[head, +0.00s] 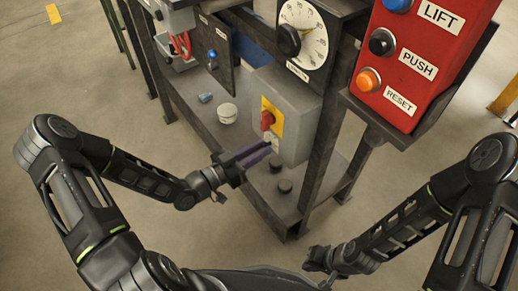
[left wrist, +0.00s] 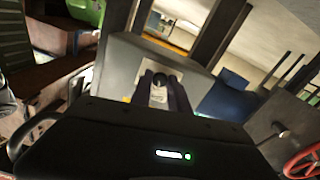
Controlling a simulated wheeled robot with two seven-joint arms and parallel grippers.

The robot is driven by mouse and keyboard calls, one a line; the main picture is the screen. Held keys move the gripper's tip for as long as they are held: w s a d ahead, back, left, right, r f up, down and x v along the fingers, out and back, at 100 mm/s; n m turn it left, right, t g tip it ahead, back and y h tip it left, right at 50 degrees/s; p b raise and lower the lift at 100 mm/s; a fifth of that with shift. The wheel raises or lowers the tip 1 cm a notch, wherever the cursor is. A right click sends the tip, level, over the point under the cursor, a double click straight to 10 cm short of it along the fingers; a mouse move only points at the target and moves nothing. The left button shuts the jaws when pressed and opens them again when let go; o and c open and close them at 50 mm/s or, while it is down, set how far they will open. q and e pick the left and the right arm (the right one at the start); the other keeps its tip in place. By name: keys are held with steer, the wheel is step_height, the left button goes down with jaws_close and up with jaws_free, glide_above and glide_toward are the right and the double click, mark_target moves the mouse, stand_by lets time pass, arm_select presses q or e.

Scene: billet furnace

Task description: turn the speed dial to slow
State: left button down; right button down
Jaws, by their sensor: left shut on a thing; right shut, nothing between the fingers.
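In the left wrist view, a small black knob (left wrist: 159,80) stands on a pale plate (left wrist: 158,97) on a grey box. The purple fingers of my left gripper (left wrist: 162,88) are shut on it. In the head view, my left gripper (head: 268,149) is at the lower front of the grey box (head: 292,108), and its fingers hide the knob. A round white scale (head: 313,46) with a black pointer knob is above, apart from the gripper. I cannot read a speed or slow marking. My right gripper (head: 318,262) is shut and empty, low in front of the bench.
A red switch (head: 267,120) on a yellow plate sits on the grey box just above my left gripper. A red panel (head: 424,50) with LIFT, PUSH and RESET buttons is at right.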

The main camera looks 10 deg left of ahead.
arm_select(q)
steer(key=n+p, duration=0.1)
steer(key=n, duration=0.8)
steer(key=shift+n, duration=0.4)
steer(key=c, duration=1.3)
jaws_free()
steer(key=shift+o, duration=0.2)
steer(key=v, duration=0.7)
steer(key=shift+s+a, duration=0.2)
steer(key=shift+s, duration=0.15)
